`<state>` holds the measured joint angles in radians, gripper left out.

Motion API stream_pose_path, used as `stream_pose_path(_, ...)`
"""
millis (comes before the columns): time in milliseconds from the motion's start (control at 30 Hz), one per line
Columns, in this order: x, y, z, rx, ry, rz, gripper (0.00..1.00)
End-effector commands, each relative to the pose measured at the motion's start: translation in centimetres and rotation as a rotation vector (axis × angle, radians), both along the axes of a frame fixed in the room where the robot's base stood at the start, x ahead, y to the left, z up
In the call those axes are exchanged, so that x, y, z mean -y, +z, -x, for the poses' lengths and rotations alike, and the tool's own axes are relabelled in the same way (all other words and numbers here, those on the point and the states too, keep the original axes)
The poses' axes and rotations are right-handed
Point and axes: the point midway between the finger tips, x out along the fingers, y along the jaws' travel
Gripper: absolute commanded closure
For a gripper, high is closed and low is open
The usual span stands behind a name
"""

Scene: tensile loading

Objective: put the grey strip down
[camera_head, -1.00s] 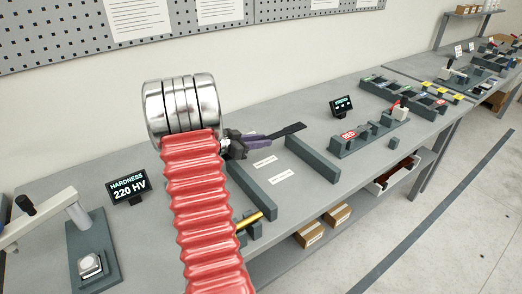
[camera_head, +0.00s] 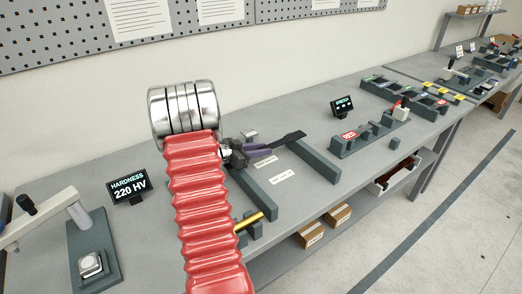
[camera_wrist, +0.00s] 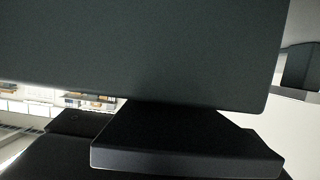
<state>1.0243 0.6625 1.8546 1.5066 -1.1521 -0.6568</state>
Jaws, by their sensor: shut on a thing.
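The grey strip (camera_head: 287,139) looks dark and flat in the head view. It sticks out to the right from my gripper (camera_head: 262,152), which is shut on its left part. The strip's free end is near the far end of the right dark rail (camera_head: 315,160); I cannot tell whether it touches it. A second dark rail (camera_head: 258,190) runs at the left, partly hidden by my red arm. In the wrist view, a large dark surface fills the upper part and a dark block shows below it; I cannot tell which is the strip.
A white label (camera_head: 282,177) lies between the rails. A brass-coloured bar (camera_head: 249,221) rests on small dark blocks in front. A fixture marked RED (camera_head: 362,138) and a small display (camera_head: 342,105) stand to the right. A hardness display (camera_head: 127,187) stands at the left.

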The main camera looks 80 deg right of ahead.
Motion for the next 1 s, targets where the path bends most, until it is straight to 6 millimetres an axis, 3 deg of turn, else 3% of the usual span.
stream_pose_path(133,0.1,-0.1,0.0,-0.001,0.000,0.002,1.00)
stream_pose_path(167,0.0,-0.2,0.0,0.000,-0.001,0.000,0.75)
stream_pose_path(400,0.0,-0.2,0.1,0.000,-0.001,0.000,0.58)
stream_pose_path(767,0.0,0.1,0.0,0.000,-0.001,0.000,0.58)
stream_pose_path(1000,-1.9,0.9,-1.8,0.000,0.002,0.000,0.58)
